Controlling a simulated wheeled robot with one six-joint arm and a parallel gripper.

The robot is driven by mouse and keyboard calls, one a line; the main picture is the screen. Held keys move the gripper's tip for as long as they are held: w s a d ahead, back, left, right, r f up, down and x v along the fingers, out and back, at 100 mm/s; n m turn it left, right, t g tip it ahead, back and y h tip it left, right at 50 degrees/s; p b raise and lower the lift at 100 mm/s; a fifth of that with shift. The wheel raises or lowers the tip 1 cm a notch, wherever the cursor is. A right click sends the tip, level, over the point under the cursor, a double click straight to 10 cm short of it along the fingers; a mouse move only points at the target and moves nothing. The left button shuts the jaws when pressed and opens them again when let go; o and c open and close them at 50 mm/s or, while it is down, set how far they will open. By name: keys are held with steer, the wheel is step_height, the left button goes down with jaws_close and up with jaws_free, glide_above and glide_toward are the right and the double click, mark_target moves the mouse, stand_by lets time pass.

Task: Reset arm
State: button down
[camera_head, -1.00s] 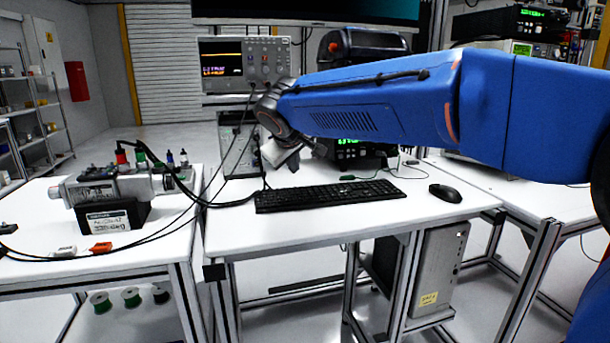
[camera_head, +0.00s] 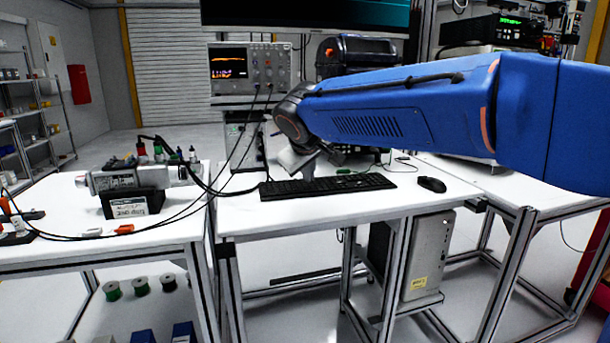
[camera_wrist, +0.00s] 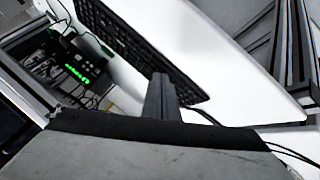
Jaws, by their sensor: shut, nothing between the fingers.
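My blue arm reaches in from the right over the middle table. In the head view its end hangs down behind the keyboard, with my gripper (camera_head: 308,170) small and dark there. In the wrist view my gripper (camera_wrist: 161,95) shows as narrow grey fingers close together, shut and empty, in front of the keyboard and white tabletop. The servo motor (camera_head: 125,179), a grey body on a black block with a white label, lies on the left table, apart from my gripper. Coloured connectors and black cables rise from it.
The black keyboard (camera_head: 325,186) and mouse (camera_head: 431,184) lie on the middle table (camera_head: 300,208). An oscilloscope (camera_head: 250,68) stands on a shelf behind. A device with green digits (camera_wrist: 75,75) is beside the keyboard in the wrist view. Cables run between the tables.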

steer(key=s+d+f+m+g, duration=0.1)
steer(key=s+d+f, duration=0.1)
steer(key=s+d, duration=0.35)
steer(key=s+d+f+m, duration=0.1)
steer(key=s+d, duration=0.2)
steer(key=d, duration=0.5)
steer(key=s+d+f+m+g, duration=0.1)
steer(key=s+d+f+m, duration=0.1)
steer(key=s+d+f, duration=0.3)
steer(key=s+d+f+m+g, duration=0.1)
steer(key=s+d+f, duration=0.3)
steer(key=s, duration=0.9)
steer(key=s+d+f+m+g, duration=0.1)
steer(key=s+d+f+m, duration=0.2)
steer(key=s+d+f, duration=0.2)
steer(key=s+f, duration=0.3)
steer(key=s, duration=0.2)
steer(key=shift+d+f+y, duration=0.3)
steer(key=shift+d+f, duration=0.05)
steer(key=shift+f, duration=0.05)
steer(key=shift+s, duration=0.1)
